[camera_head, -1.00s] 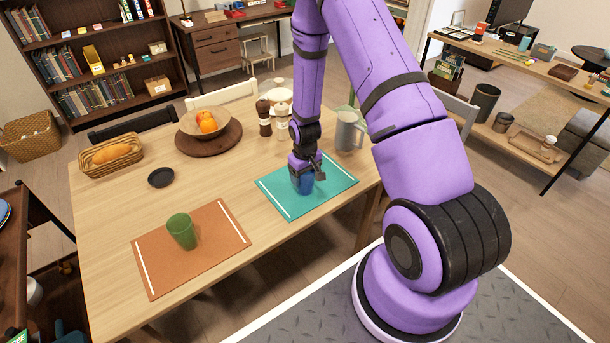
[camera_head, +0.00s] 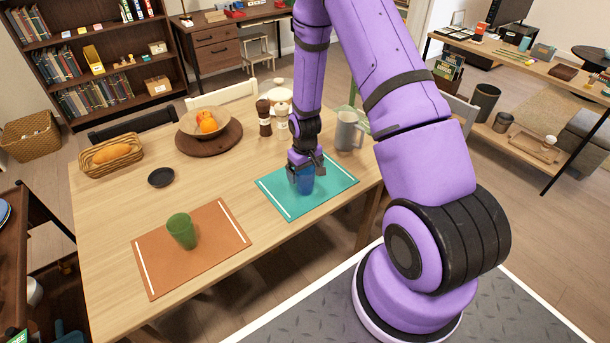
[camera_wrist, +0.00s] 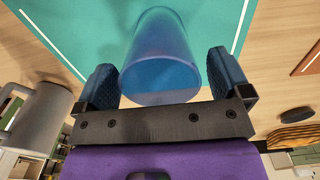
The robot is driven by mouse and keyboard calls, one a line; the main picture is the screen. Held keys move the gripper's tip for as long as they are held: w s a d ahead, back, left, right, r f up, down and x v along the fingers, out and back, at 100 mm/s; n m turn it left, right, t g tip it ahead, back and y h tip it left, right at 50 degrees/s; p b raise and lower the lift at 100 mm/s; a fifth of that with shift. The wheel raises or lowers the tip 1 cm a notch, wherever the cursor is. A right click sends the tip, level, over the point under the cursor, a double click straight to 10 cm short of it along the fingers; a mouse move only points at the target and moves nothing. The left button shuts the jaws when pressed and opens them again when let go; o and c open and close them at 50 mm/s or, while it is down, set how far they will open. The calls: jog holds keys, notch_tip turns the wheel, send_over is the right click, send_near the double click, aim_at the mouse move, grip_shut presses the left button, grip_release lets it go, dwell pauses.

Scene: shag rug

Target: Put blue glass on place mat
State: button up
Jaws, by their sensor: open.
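The blue glass (camera_head: 305,184) stands on the teal place mat (camera_head: 334,188) at the near right of the table. In the wrist view the blue glass (camera_wrist: 160,62) sits between and slightly ahead of the two fingers, with the teal mat (camera_wrist: 95,28) under it. My gripper (camera_head: 304,170) is open, at the glass, with gaps between the fingers and its sides. It also shows in the wrist view (camera_wrist: 165,82). The orange-brown place mat (camera_head: 212,262) lies at the near left with a green glass (camera_head: 181,231) upright on it.
A grey pitcher (camera_head: 347,131) stands just behind the teal mat. A pepper mill (camera_head: 264,118), a fruit bowl (camera_head: 212,125), a bread basket (camera_head: 111,155) and a small black dish (camera_head: 161,177) stand farther back. The table between the two mats is clear.

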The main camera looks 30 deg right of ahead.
jog(key=s+a+r+t, duration=0.1)
jog(key=s+a+r, duration=0.15)
jog(key=r, duration=0.95)
jog(key=s+a+r+t, duration=0.1)
jog(key=s+r, duration=0.2)
jog(key=r, duration=0.9)
jog(key=s+a+r+t, duration=0.1)
jog(key=s+a+r, duration=0.1)
jog(key=r, duration=1)
jog(key=s+a+r+t, duration=0.1)
jog(key=s+a+r, duration=0.1)
jog(key=s+r, duration=0.3)
jog(key=s+a+r+t, duration=0.1)
jog(key=s+r, duration=0.5)
jog(key=s, duration=0.8)
jog(key=shift+a, duration=0.8)
